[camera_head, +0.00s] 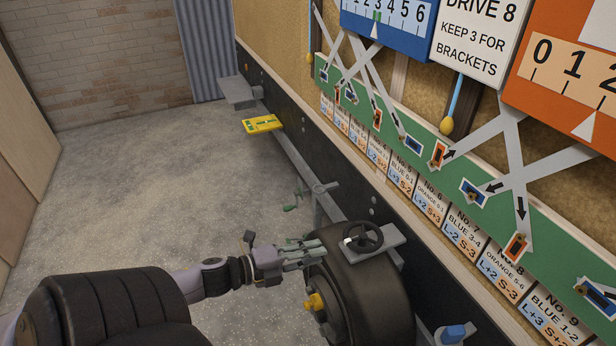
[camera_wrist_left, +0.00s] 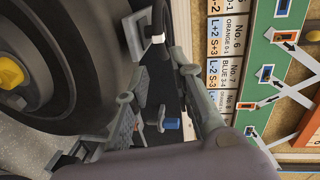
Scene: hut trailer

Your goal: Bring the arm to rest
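The fingers look apart with nothing held. The left wrist view shows the two fingers of the gripper (camera_wrist_left: 153,78) with a gap between them and no object in it. The drum (camera_wrist_left: 80,45) fills the left of that view. Whether the fingers touch the drum or bracket I cannot tell. My right gripper is not in view.
A yellow knob (camera_head: 315,302) sits on the drum's face. A green board (camera_head: 410,140) runs along the wall. The floor (camera_head: 150,190) is clear.

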